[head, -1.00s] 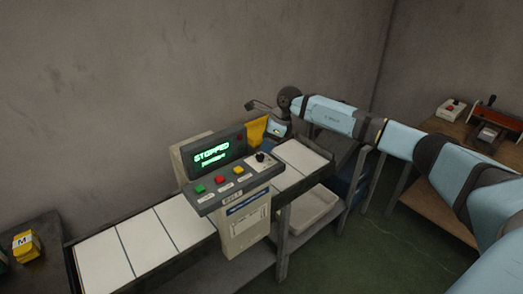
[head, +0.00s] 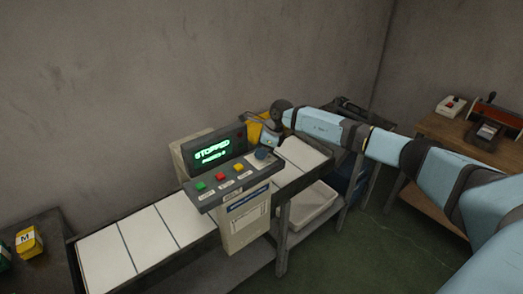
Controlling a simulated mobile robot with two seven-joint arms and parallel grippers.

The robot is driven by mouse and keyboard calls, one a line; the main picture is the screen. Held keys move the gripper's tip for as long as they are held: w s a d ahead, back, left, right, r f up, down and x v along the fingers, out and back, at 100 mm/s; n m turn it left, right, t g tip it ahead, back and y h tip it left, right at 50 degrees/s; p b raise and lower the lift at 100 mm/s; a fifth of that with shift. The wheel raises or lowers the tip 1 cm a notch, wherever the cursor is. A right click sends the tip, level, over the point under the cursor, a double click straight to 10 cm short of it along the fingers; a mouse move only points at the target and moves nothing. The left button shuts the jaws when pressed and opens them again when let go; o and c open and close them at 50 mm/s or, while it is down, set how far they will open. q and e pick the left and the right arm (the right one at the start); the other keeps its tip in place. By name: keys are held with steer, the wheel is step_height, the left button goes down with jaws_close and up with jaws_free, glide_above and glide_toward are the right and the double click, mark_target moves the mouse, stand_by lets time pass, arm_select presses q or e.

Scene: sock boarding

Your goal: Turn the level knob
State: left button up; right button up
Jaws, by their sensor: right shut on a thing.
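The control panel (head: 235,183) stands at the conveyor, with a green, a red and a yellow button along its sloped face. Its display (head: 213,151) reads "STOPPED" in green, with a smaller line below. The level knob is at the right end of the panel face, and my right gripper (head: 262,152) covers it. The gripper points down there from the end of my right arm and is shut on the knob. The fingertips and the knob are small and mostly hidden. My left gripper is not in view.
The conveyor (head: 135,250) with white plates runs from lower left to behind the panel. A pale bin (head: 308,206) sits on the shelf below. A yellow block marked M (head: 28,241) is at far left. A wooden bench (head: 450,130) with devices stands at right.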

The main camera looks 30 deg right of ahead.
steer(key=shift+m, duration=0.3)
steer(key=shift+m+t+h, duration=0.4)
steer(key=shift+m+t, duration=0.1)
steer(key=shift+m, duration=0.7)
steer(key=m+h, duration=0.1)
steer(key=m, duration=0.1)
steer(key=shift+s+a+m+b, duration=0.1)
steer(key=shift+m+b, duration=0.25)
steer(key=shift+m, duration=0.05)
steer(key=m+h+b, duration=0.1)
steer(key=m, duration=0.1)
steer(key=m+h+b, duration=0.1)
steer(key=m, duration=0.2)
steer(key=shift+a+f+t, duration=0.1)
steer(key=shift+a+t, duration=0.05)
steer(key=shift+t, duration=0.25)
steer(key=m+h+b, duration=0.1)
steer(key=m+b, duration=0.1)
steer(key=m, duration=0.1)
steer(key=m+b, duration=0.1)
steer(key=m, duration=0.1)
steer(key=m+g+h+b, duration=0.1)
steer(key=m, duration=0.1)
steer(key=shift+a+m+h+b, duration=0.15)
steer(key=shift+m+h+b, duration=0.15)
steer(key=shift+m, duration=0.1)
steer(key=m+g+h+b, duration=0.1)
steer(key=m, duration=0.2)
steer(key=shift+m+g+b, duration=0.5)
steer(key=shift+m, duration=0.7)
